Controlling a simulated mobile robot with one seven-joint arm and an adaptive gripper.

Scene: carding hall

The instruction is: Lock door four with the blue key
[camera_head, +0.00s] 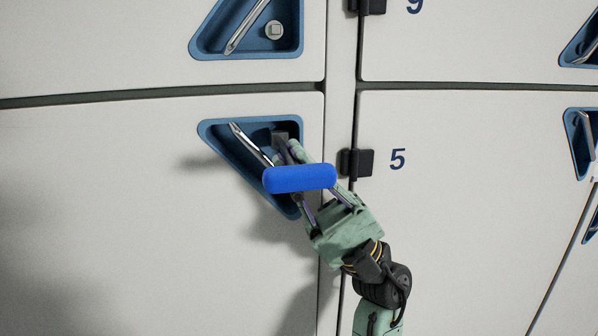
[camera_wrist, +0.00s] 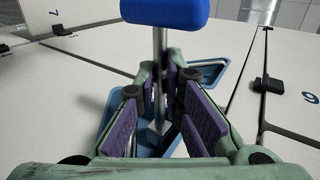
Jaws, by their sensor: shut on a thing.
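The blue key has a thick blue bar handle (camera_head: 300,178) in the head view; the wrist view shows the handle (camera_wrist: 165,10) and its metal shaft (camera_wrist: 160,48). My gripper (camera_wrist: 162,82) is shut on the shaft below the handle. The key points into the blue triangular recess (camera_head: 222,130) of the door (camera_head: 130,210) left of the 5. Its dark end (camera_head: 279,137) is at the recess's upper right; I cannot tell whether it is seated on a lock stud, which is hidden. This door's own number is not in view.
A slanted metal handle (camera_head: 252,145) lies in the same recess. Dark hinges (camera_head: 355,162) stand out beside the numbers 5 (camera_head: 397,159) and 9 (camera_head: 414,6). The door above has a similar recess with a square stud (camera_head: 274,30). The door face at left is clear.

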